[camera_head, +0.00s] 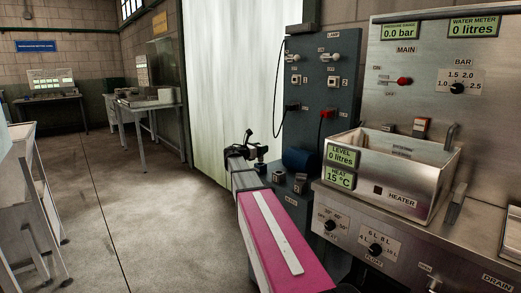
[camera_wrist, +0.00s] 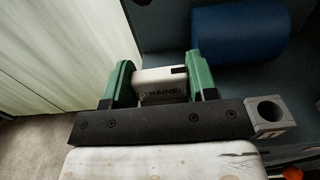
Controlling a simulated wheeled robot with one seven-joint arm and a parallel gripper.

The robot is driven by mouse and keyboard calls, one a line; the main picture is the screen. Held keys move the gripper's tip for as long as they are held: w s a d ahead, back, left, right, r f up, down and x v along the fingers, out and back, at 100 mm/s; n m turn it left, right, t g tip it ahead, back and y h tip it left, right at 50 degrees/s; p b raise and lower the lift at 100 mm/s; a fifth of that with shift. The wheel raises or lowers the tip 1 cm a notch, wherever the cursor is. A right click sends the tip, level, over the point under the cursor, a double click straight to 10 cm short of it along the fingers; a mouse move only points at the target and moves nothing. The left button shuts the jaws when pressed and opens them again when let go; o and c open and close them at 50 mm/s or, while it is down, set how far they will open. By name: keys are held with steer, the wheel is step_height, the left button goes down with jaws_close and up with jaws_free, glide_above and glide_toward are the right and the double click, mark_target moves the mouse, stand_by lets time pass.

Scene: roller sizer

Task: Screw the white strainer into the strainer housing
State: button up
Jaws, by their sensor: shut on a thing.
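The white strainer (camera_wrist: 163,87), with dark lettering partly readable on its side, sits between the two green fingers of my gripper (camera_wrist: 158,66) in the wrist view. The fingers are shut on it from left and right. A grey block with a round opening (camera_wrist: 267,112) stands just right of my gripper's dark bar; I cannot tell whether it is the strainer housing. In the head view my pink arm reaches toward the dark blue machine panel (camera_head: 320,100). The fingers and the strainer are too small to make out there.
A blue roller (camera_wrist: 236,37) lies beyond the right finger; the roller also shows in the head view (camera_head: 300,159). Small grey blocks (camera_head: 278,178) stand on the base below it. A steel basin (camera_head: 437,190) is at right. Open floor (camera_head: 120,210) lies left.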

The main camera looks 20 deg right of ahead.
steer(key=shift+f, duration=2.75)
steer(key=o, duration=1)
steer(key=shift+a, duration=0.1)
steer(key=v, duration=1)
steer(key=shift+s+a, duration=0.15)
steer(key=shift+a, duration=0.15)
